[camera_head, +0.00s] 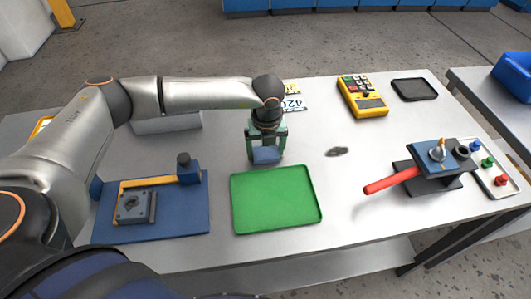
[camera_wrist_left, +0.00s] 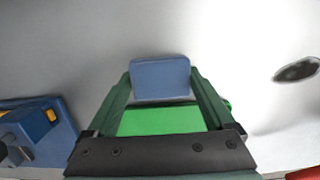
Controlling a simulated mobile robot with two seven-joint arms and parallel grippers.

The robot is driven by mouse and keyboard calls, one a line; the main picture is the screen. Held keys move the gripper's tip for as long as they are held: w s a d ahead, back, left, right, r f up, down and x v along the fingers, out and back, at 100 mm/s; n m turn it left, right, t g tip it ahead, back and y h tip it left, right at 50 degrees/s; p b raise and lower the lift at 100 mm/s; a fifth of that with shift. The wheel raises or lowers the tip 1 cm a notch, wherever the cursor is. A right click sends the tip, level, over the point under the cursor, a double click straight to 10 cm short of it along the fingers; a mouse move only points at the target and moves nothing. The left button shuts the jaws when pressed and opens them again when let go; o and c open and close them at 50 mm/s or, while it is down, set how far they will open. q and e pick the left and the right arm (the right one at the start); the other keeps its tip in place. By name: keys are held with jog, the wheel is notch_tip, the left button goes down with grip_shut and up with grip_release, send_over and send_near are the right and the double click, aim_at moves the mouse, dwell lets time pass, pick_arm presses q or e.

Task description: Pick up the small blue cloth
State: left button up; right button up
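The small blue cloth (camera_head: 266,155) lies on the grey table just behind the green tray. My left gripper (camera_head: 267,154) is low over it, pointing down, with its green fingers wide apart, one on each side of the cloth. In the left wrist view, the cloth (camera_wrist_left: 160,80) shows between the fingertips (camera_wrist_left: 161,84), close to both. I cannot tell whether the fingers touch it. My right gripper is not in view.
The green tray (camera_head: 275,199) is in front of the gripper. A blue board (camera_head: 180,221) with a fixture is at left. A yellow meter (camera_head: 362,97) stands behind.

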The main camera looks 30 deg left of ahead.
pick_arm(q)
jog(key=c, duration=0.6)
jog(key=shift+r, duration=0.1)
jog(key=shift+c, duration=0.2)
jog(key=shift+r+b, duration=0.3)
jog(key=shift+r, duration=0.35)
jog(key=s+d+r+b, duration=0.2)
jog(key=s+d+r, duration=0.6)
jog(key=s+r, duration=0.3)
jog(key=shift+d+r, duration=0.25)
jog(key=shift+d, duration=0.05)
jog(key=o, duration=0.8)
jog(key=shift+c, duration=0.2)
jog(key=c, duration=0.6)
